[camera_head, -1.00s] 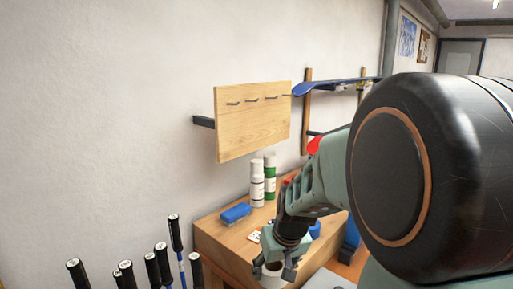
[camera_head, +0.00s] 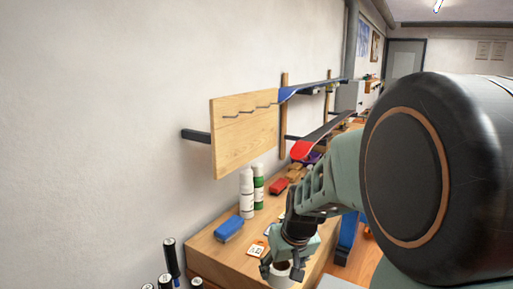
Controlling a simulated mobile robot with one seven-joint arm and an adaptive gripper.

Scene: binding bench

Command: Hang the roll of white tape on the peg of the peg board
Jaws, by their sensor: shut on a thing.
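The roll of white tape (camera_head: 281,279) is low in the picture, partly hidden by my gripper and near the bottom edge. My gripper (camera_head: 282,273) points down and is shut on the roll, at the front edge of the wooden bench. I cannot tell whether the roll touches anything below it. The wooden peg board (camera_head: 243,152) is on the wall above the bench, up and left of my gripper. Several dark pegs (camera_head: 262,107) stick out in a row near its top. They look bare.
Two bottles (camera_head: 247,193) and a blue block (camera_head: 229,229) stand on the bench (camera_head: 205,254) below the board. Black-handled shafts (camera_head: 171,259) rise at the lower left. The wall left of the board is clear.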

